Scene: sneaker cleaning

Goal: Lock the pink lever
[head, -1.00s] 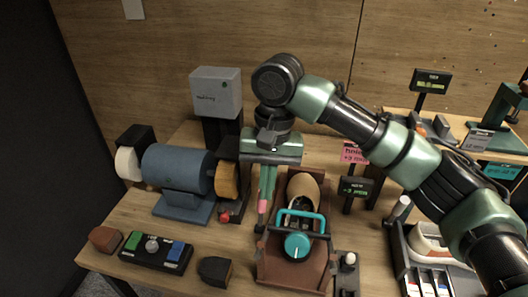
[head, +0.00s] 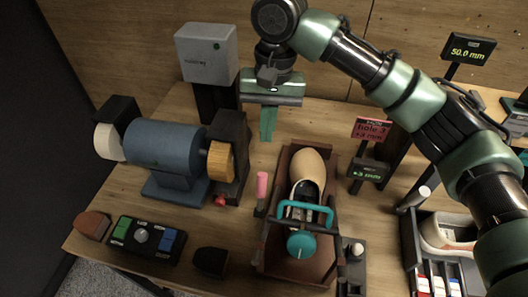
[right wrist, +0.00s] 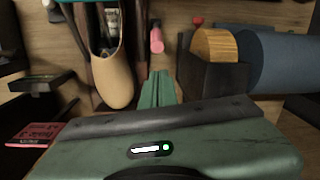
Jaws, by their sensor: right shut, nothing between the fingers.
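The pink lever (head: 262,186) stands roughly upright on a dark base to the left of the brown shoe fixture (head: 274,258). It also shows in the right wrist view (right wrist: 156,40), beyond the fingertips. My right gripper (head: 267,138) is shut and empty, behind the lever and apart from it. Its green fingers (right wrist: 158,76) are together in the right wrist view. A sneaker with a tan toe (head: 307,165) sits in the fixture under a teal frame (head: 307,207) with a teal knob (head: 301,243). My left gripper is not in view.
A blue grinder (head: 166,154) with a tan wheel (head: 220,161) stands to the left. A button box (head: 146,238) is at the front left. Small displays (head: 371,130) stand right of the fixture. A tray with a shoe (head: 448,232) is at the right.

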